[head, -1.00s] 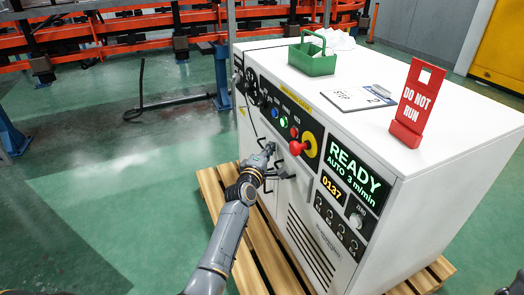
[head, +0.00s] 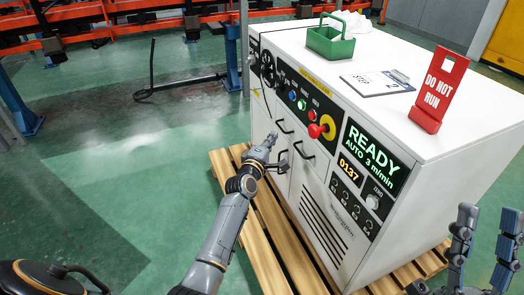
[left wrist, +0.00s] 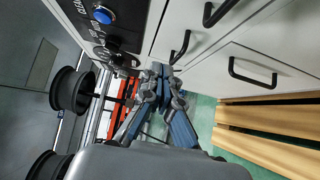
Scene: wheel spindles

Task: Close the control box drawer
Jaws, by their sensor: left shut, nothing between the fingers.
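The white control box (head: 400,135) stands on a wooden pallet, with its READY panel facing me. Its front has dark handles below the button row: an upper left handle (head: 284,127), an upper right handle (head: 303,150) and a lower handle (head: 282,167). The drawer fronts look about flush, but a small gap cannot be ruled out. My left gripper (head: 271,140) is shut and empty, just in front of the upper left handle. In the left wrist view its fingertips (left wrist: 165,72) are together near a handle (left wrist: 180,47). My right gripper (head: 490,235) is open and empty at lower right.
On the box top are a green caddy (head: 331,43), a clipboard (head: 378,83) and a red DO NOT RUN sign (head: 438,92). A red knob (head: 315,130) sticks out above the handles. The pallet (head: 262,255) extends in front of the box.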

